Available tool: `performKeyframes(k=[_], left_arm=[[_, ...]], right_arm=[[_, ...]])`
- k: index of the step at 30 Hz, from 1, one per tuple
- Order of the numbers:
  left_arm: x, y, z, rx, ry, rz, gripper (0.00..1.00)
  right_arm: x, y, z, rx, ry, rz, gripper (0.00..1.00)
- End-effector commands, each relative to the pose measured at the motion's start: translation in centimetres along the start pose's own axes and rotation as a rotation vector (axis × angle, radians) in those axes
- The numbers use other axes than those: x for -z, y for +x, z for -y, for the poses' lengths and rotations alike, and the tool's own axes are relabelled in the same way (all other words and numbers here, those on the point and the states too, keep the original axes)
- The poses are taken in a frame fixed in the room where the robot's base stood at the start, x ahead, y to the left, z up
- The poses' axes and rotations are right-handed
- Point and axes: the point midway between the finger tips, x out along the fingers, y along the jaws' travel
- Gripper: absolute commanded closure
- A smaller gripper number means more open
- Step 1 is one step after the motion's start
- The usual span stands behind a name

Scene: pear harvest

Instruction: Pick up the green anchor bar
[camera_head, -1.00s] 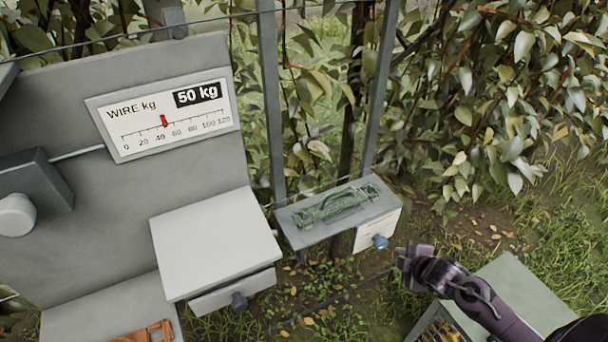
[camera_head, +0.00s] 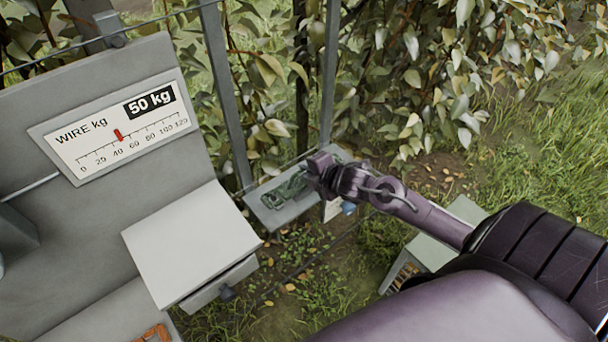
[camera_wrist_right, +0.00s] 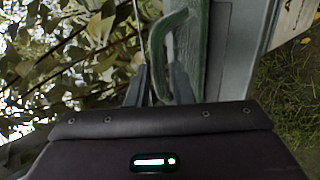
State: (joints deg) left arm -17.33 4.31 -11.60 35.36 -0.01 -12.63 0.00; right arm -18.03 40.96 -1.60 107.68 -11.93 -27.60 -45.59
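The green anchor bar (camera_head: 287,190) lies on top of a small grey box in the head view, its right end hidden behind my right gripper (camera_head: 318,168). In the right wrist view, the bar's curved green handle (camera_wrist_right: 158,42) runs down toward the space between the two fingers of my right gripper (camera_wrist_right: 157,80). The fingers are apart, on either side of the lower part of the handle. I cannot tell whether either touches it. My left gripper is not in view.
The grey box (camera_head: 270,212) has a blue knob (camera_head: 348,208). A light-topped drawer unit (camera_head: 190,240) and a gauge panel (camera_head: 115,125) stand to the left. Metal posts (camera_head: 228,100) and leafy branches rise behind. A greenish crate (camera_head: 425,245) sits at the lower right.

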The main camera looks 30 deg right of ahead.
Motion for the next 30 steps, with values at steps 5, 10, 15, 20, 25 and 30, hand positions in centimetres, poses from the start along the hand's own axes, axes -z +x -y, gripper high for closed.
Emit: performKeyframes(k=[5,10,15,20,25,30], left_arm=[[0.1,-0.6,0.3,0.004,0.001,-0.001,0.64],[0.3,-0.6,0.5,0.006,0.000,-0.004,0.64],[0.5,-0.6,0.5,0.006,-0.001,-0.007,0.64],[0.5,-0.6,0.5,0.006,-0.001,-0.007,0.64],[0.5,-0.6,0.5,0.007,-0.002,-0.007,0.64],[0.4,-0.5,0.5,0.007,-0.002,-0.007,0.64]], right_arm=[[0.0,1.9,-0.2,-0.003,0.003,0.001,0.80],[0.1,2.3,0.0,-0.001,0.000,-0.001,0.80],[0.0,2.3,0.0,-0.001,0.000,0.000,0.85],[0.0,2.3,0.0,-0.001,0.000,0.000,1.00],[0.0,2.3,-0.1,-0.002,0.000,0.000,1.00],[0.0,2.2,-0.2,-0.002,0.000,0.000,1.00]])
